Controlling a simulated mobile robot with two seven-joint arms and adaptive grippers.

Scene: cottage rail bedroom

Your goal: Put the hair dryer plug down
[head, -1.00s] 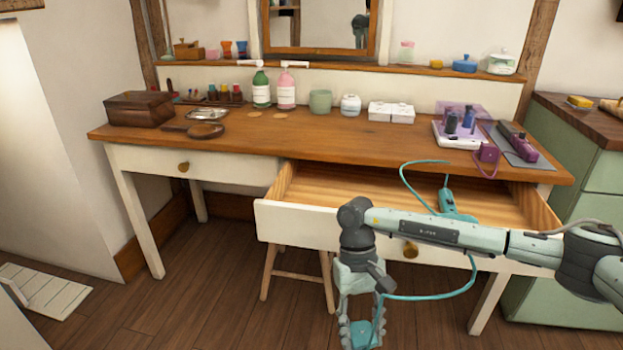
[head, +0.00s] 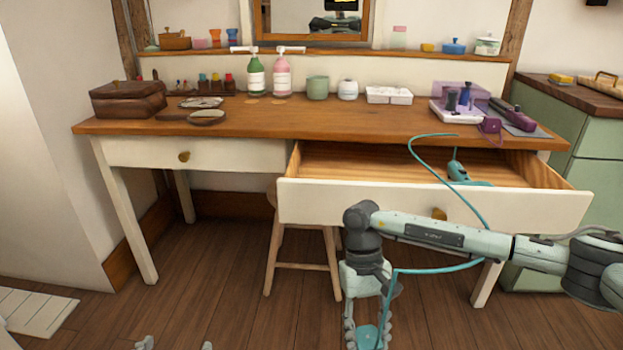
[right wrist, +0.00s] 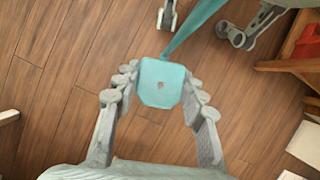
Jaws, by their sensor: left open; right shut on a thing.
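The teal hair dryer plug (right wrist: 162,84) is between the fingers of my right gripper (right wrist: 160,100) in the right wrist view. In the head view my right gripper (head: 367,335) hangs low over the floor in front of the drawer, shut on the plug. A teal cord (head: 436,268) runs from the plug over the drawer front to the teal hair dryer (head: 458,172), which lies in the open drawer, partly hidden by the drawer front. My left gripper (head: 176,345) shows only its fingertips at the bottom edge, apart and empty, away from the plug.
The right drawer (head: 330,202) of the wooden desk (head: 330,122) is pulled out. A stool (head: 300,268) stands under it. Bottles, cups and boxes stand along the desk's back. A green cabinet (head: 590,170) is at the right. The floor (head: 235,290) at the front left is clear.

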